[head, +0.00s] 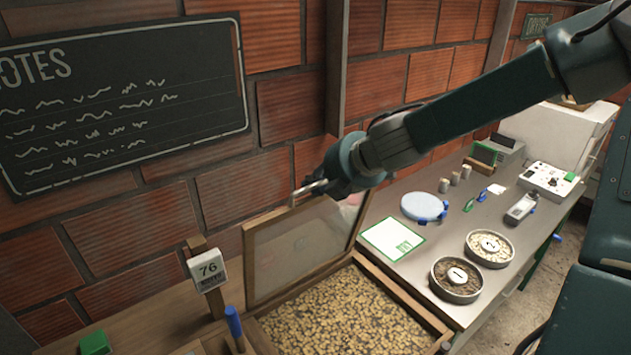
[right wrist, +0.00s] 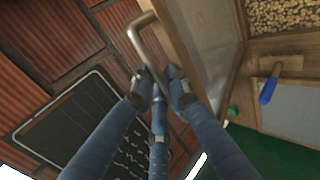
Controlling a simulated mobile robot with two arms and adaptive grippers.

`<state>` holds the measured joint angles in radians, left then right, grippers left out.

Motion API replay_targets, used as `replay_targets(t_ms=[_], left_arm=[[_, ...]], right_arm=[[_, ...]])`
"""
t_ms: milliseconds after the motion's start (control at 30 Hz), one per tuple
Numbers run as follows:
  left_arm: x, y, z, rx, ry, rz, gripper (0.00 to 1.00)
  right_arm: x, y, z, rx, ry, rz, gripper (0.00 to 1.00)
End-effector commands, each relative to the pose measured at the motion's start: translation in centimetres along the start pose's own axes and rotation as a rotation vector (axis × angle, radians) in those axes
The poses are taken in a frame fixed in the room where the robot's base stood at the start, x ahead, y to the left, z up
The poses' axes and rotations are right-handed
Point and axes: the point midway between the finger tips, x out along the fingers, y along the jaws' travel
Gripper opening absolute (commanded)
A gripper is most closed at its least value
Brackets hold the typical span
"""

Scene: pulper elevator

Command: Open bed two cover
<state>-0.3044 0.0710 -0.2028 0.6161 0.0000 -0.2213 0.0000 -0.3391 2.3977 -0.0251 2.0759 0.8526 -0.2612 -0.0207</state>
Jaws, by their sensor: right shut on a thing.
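The bed cover (head: 298,248), a wooden frame with a see-through panel, stands raised at a steep tilt above a wooden bed filled with pale beans (head: 340,318). My right gripper (head: 318,186) is at the cover's top edge, shut on its metal handle (head: 303,190). In the right wrist view the fingers (right wrist: 161,88) close around the bent metal handle (right wrist: 143,38) beside the cover's wooden frame (right wrist: 180,45). The fingers partly hide the handle. No number for this bed is visible. My left gripper is not in view.
A post with a "76" sign (head: 208,270) and a blue-handled tool (head: 234,322) stand left of the bed. Right of it, a metal bench (head: 455,215) holds dishes marked 1 (head: 456,279) and 2 (head: 489,247). A brick wall (head: 290,90) stands close behind.

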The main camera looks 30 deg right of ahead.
Motion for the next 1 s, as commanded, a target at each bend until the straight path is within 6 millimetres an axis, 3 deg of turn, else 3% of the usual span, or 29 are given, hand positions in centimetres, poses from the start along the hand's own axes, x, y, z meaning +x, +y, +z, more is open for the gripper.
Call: replay_targets(t_ms=[33, 67, 133, 567, 1000], left_arm=[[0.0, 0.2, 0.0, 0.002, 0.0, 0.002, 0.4], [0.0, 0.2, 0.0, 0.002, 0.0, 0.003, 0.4], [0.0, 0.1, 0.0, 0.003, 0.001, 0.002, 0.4], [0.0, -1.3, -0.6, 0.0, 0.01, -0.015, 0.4], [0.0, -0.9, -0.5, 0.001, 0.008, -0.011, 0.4]], right_arm=[[0.1, -0.4, -0.2, 0.002, 0.006, -0.007, 0.0], [0.1, -0.4, -0.2, 0.001, 0.006, -0.007, 0.17], [0.1, -0.4, -0.2, 0.001, 0.006, -0.007, 0.3], [-0.6, -0.1, -0.2, -0.001, 0.004, -0.001, 0.31], [-6.7, -0.1, -0.1, -0.002, 0.003, -0.003, 0.31]])
